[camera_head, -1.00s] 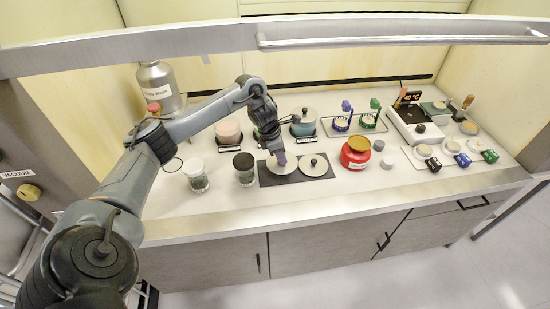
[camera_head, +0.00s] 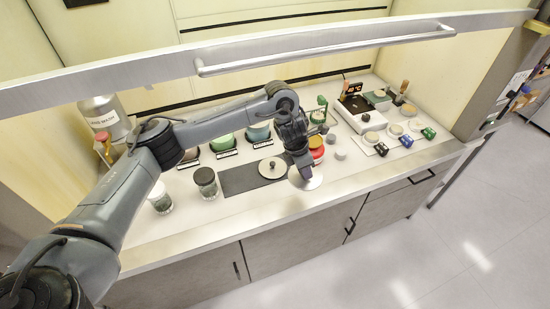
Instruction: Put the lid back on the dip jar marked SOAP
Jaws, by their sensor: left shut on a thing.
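My left gripper (camera_head: 303,170) is shut on a pale round lid (camera_head: 307,183), holding it tilted above the bench just right of the dark mat, in front of the red container. A second pale lid (camera_head: 271,167) with a dark knob lies on the mat (camera_head: 238,181). Behind the mat stand a green jar (camera_head: 222,145) and a teal jar (camera_head: 258,132), each with a small black-and-white label in front. The jar to their left is mostly hidden by my arm. The labels are too small to read, so I cannot tell which jar is SOAP. My right gripper is not in view.
Two small glass jars, one white-lidded (camera_head: 160,198) and one black-lidded (camera_head: 206,182), stand left of the mat. The red container (camera_head: 317,148) is close behind the gripper. A hot plate (camera_head: 357,112) and small dishes are farther right. A metal bar crosses above the bench.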

